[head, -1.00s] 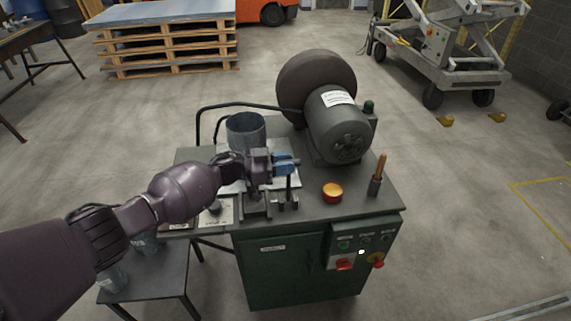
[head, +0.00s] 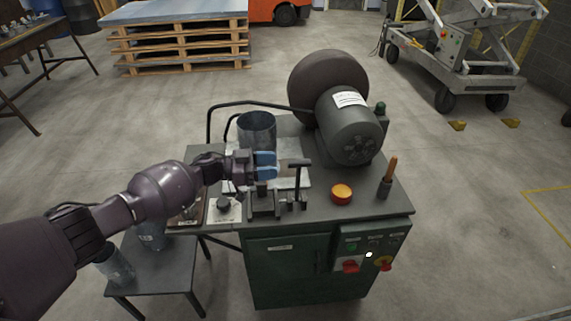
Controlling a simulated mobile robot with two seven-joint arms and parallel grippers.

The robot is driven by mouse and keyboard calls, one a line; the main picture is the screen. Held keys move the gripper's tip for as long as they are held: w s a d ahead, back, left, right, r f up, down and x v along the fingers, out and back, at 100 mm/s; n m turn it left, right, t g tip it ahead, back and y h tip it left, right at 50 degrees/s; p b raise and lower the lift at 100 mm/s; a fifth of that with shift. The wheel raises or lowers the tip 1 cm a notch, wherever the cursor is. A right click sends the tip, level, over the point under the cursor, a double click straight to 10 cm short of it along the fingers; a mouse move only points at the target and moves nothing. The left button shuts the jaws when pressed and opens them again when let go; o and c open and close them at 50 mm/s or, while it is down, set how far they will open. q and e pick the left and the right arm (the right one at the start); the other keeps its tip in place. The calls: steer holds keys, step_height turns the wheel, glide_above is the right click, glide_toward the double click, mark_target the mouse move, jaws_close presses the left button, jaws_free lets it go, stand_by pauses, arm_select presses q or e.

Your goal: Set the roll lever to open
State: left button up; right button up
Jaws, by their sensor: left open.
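A black T-handled lever (head: 299,178) stands upright at the front of the green machine, beside the small roll fittings (head: 263,204); it looks like the roll lever, but I cannot read a label on it. My left gripper (head: 272,165), with blue fingers, is open and empty just left of the lever's crossbar, with a small gap in the picture. The gripper and its wrist hide part of the metal plate behind. My right gripper is not in view.
A grey metal cylinder (head: 257,131) stands behind my gripper. A large motor (head: 347,128) is at the back right. A low side table (head: 165,268) stands at left.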

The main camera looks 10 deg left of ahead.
arm_select(q)
steer(key=shift+v, duration=1.8)
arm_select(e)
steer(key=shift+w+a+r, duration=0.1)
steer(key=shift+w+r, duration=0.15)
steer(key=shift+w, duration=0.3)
